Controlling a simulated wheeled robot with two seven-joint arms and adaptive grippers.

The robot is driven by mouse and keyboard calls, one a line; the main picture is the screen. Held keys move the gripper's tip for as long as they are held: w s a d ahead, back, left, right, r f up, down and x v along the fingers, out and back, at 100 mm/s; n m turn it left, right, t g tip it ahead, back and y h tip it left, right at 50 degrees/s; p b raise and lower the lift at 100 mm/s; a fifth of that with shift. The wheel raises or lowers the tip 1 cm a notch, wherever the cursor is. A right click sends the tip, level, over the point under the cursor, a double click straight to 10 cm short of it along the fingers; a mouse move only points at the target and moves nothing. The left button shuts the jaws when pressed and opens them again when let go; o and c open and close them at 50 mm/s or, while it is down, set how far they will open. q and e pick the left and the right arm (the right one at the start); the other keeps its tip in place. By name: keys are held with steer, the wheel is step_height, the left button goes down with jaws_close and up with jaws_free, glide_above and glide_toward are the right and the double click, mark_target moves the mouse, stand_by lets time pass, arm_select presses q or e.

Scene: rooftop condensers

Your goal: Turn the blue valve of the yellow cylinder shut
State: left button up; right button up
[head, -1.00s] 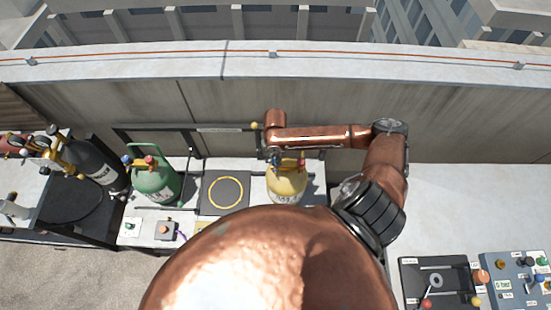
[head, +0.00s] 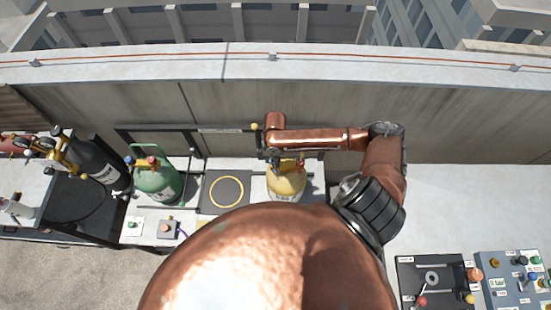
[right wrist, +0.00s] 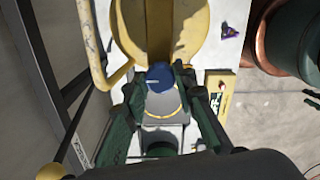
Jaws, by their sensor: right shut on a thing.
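The yellow cylinder (head: 287,183) stands upright on the white bench, partly covered by my right arm. In the right wrist view its yellow body (right wrist: 195,30) fills the top. The blue valve (right wrist: 160,78) shows there as a round blue knob with a pale mark. My right gripper (right wrist: 162,90) has its dark green fingers on both sides of the knob, shut on it. In the head view my right gripper (head: 275,155) is at the cylinder's top and hides the blue valve. A red knob shows beside it. My left gripper is not in view.
A green cylinder (head: 157,182) and a black cylinder (head: 102,170) stand to the left. A dark pad with a yellow ring (head: 209,192) lies between the green and yellow cylinders. A wall (head: 450,135) runs close behind. Control panels (head: 512,279) are at the lower right.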

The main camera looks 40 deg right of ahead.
steer(key=o, duration=1.2)
steer(key=shift+c, duration=0.2)
steer(key=shift+r, duration=0.25)
step_height(320, 180, up, 12)
steer(key=shift+f, duration=0.25)
